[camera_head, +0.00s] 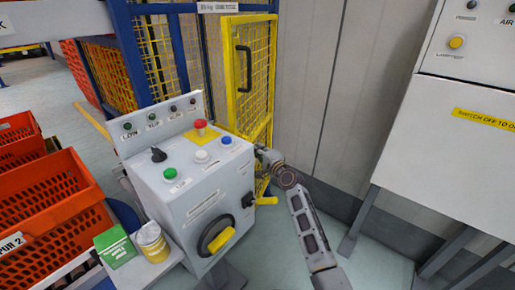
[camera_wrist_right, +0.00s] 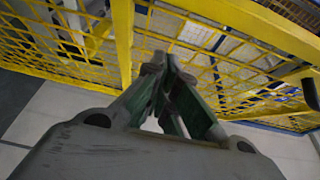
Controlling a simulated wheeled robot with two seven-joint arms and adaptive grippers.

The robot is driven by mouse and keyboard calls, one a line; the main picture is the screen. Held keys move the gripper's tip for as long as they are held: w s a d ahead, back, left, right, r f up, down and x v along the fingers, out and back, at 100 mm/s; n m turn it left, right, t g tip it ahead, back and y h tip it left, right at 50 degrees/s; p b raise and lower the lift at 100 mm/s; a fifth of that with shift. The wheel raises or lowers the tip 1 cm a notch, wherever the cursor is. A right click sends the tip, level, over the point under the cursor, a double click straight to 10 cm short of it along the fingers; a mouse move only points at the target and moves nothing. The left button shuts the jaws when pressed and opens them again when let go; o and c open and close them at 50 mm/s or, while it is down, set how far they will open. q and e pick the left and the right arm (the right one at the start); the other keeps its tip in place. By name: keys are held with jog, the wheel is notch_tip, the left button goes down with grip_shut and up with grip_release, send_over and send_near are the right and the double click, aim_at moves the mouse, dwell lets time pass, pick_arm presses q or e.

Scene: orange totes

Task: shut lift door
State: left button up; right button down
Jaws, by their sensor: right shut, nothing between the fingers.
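The lift door (camera_head: 228,45) is a yellow framed mesh gate with a black handle (camera_head: 243,68), at the top middle of the head view behind the control box. I cannot tell how far it stands open. In the wrist view my right gripper's fingers (camera_wrist_right: 170,62) are shut and empty, close to the yellow post (camera_wrist_right: 122,45) of a mesh panel. I cannot tell whether they touch it. My left gripper is not in view.
A grey control box (camera_head: 190,195) with buttons stands in front of the door. A white cabinet (camera_head: 450,130) is at the right. Orange totes (camera_head: 50,185), a green box (camera_head: 115,246) and a yellow can (camera_head: 152,243) are at the left. Bare wall panels (camera_head: 335,90) lie right of the door.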

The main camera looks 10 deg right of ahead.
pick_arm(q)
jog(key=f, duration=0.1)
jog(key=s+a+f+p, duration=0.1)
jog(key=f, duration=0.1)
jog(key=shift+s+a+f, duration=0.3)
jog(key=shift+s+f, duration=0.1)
pick_arm(e)
jog(key=a+v, duration=0.1)
jog(key=v, duration=0.8)
jog(key=shift+s, duration=0.15)
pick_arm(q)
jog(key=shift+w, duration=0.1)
pick_arm(e)
jog(key=shift+r, duration=0.1)
